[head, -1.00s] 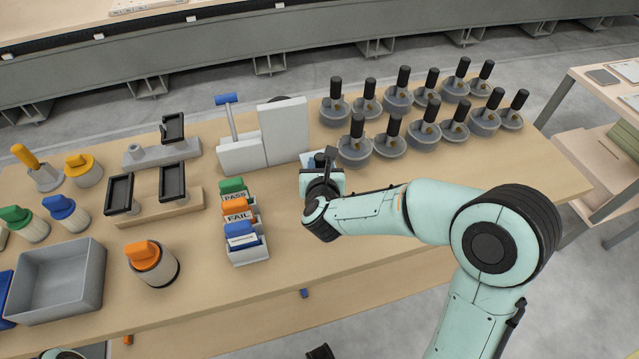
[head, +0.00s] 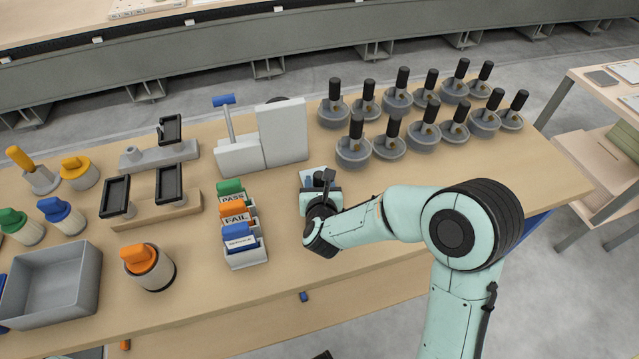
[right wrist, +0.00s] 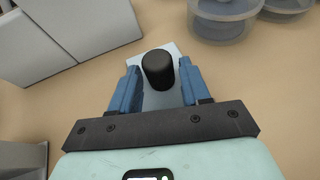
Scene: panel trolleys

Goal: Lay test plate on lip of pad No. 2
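A pale plate (right wrist: 166,50) with an upright black knob (right wrist: 158,70) lies under my right gripper, which I take for the test plate. My right gripper (right wrist: 160,80) has its blue fingers on either side of the knob, with a small gap visible at the right finger. In the head view the plate (head: 312,173) shows partly at the gripper (head: 320,190), which hides the rest. Black rectangular trays (head: 115,196) stand on holders at the left; no number is readable, so I cannot tell which is pad No. 2. My left gripper is out of view.
Card holders marked PASS and FAIL (head: 246,257) stand left of the gripper. Grey-white blocks (head: 282,135) stand behind it. Several black-handled round pieces (head: 353,150) fill the back right. Bare tabletop lies at the front right.

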